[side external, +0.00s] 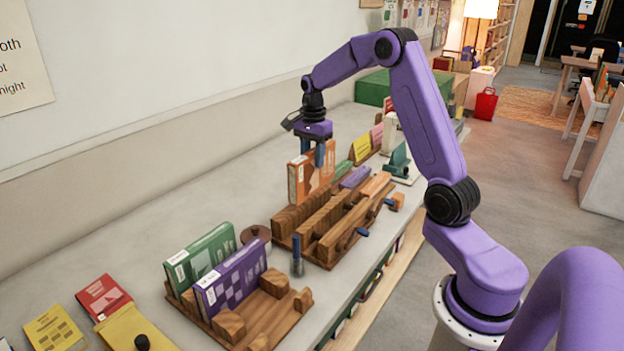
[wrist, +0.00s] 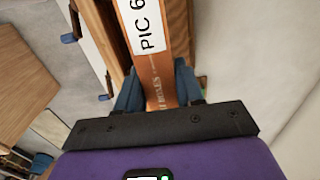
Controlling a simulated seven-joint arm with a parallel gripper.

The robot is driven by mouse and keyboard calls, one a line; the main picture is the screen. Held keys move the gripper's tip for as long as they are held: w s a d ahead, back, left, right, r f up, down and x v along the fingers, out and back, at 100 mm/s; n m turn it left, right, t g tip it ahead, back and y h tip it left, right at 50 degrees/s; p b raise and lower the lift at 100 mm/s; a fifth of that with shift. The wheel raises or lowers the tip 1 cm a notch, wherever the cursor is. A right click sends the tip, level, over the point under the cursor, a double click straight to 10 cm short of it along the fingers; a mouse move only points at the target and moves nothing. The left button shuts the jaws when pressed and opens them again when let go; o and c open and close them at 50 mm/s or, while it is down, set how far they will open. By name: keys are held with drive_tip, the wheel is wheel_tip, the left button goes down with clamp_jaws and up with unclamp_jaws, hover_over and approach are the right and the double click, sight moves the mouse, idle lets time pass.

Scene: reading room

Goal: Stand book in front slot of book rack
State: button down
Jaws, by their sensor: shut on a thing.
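My gripper (side external: 321,153) is shut on an orange book (side external: 306,178), which is upright with its pale label facing left. In the wrist view, the blue fingers (wrist: 158,88) grip the sides of the orange spine (wrist: 157,66), with a white "PIC 6" label. The book is at the back edge of a wooden slotted fixture (side external: 322,258) with blue handles; I cannot tell whether its lower edge touches it. A wooden book rack (side external: 276,314) stands nearer the camera. A green book (side external: 201,254) stands at its back and a purple book (side external: 232,279) before it. The rack's front part is bare.
A blue-handled tool (side external: 297,256) stands between rack and fixture, near a round brown lid-like object (side external: 256,235). Yellow and red booklets (side external: 102,297) lie at the left. Colored books (side external: 362,148) and a dark green device (side external: 399,161) stand beyond. The counter behind the rack is clear.

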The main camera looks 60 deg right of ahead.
drive_tip(key=r, duration=0.4)
drive_tip(key=a+r, duration=0.1)
drive_tip(key=r, duration=0.1)
drive_tip(key=shift+r, duration=0.15)
drive_tip(key=s+a, duration=0.2)
drive_tip(key=a, duration=1.5)
drive_tip(key=s+a, duration=1.1)
drive_tip(key=a, duration=0.6)
wheel_tip(320, 180, down, 10)
drive_tip(key=shift+d, duration=0.25)
drive_tip(key=shift+f, duration=0.55)
drive_tip(key=shift+f, duration=1.35)
drive_tip(key=shift+f, duration=1.6)
